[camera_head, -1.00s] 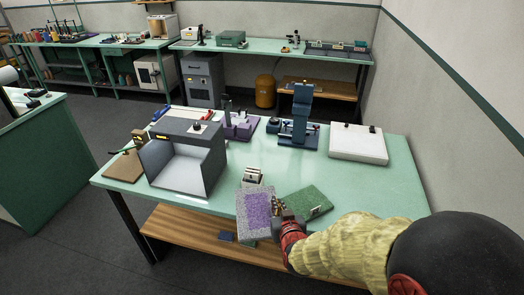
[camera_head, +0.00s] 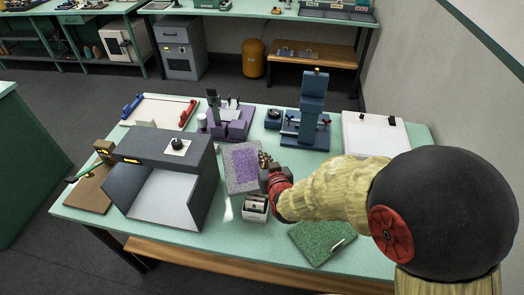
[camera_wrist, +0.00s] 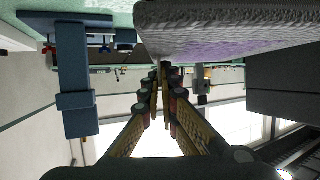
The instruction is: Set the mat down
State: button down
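The mat (camera_head: 240,178), a grey slab with a purple tufted patch, is over the middle of the green table (camera_head: 395,185), roughly level. My gripper (camera_head: 265,161) is at its right edge, fingers closed together on it. In the wrist view, the fingertips (camera_wrist: 166,70) meet beside the near corner of the mat (camera_wrist: 245,22), whose thick edge fills the upper right. I cannot tell whether its underside touches the table. A green mat (camera_head: 318,240) with a light bar on it lies at the table's front edge.
A small pale box (camera_head: 255,208) stands just in front of the mat. A grey booth (camera_head: 175,175) is at left, a purple device (camera_head: 227,122) behind, a blue press (camera_head: 308,115) behind right. A white slab (camera_head: 375,133) lies at right. Table between press and green mat is partly clear.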

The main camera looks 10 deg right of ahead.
jog(key=w+d+f+b, duration=0.1)
jog(key=w+f, duration=0.2)
jog(key=w, duration=0.1)
jog(key=w+d+f+b, duration=0.1)
jog(key=w+d+f, duration=0.1)
jog(key=w+f, duration=0.1)
jog(key=w+d+f, duration=0.2)
jog(key=w+f, duration=0.1)
jog(key=w, duration=0.2)
jog(key=shift+w+d+b, duration=0.15)
jog(key=shift+d+b, duration=0.05)
jog(key=shift+b, duration=0.2)
jog(key=shift+w+d+f, duration=0.1)
jog(key=shift+w+f, duration=0.1)
jog(key=shift+f, duration=0.15)
jog(key=shift+w+f+b, duration=0.1)
jog(key=shift+f+b, duration=0.4)
jog(key=shift+f, duration=1.05)
jog(key=shift+f, duration=0.1)
jog(key=c, duration=2.6)
grip_release()
jog(key=shift+f, duration=0.1)
jog(key=o, duration=0.6)
jog(key=shift+c, duration=0.2)
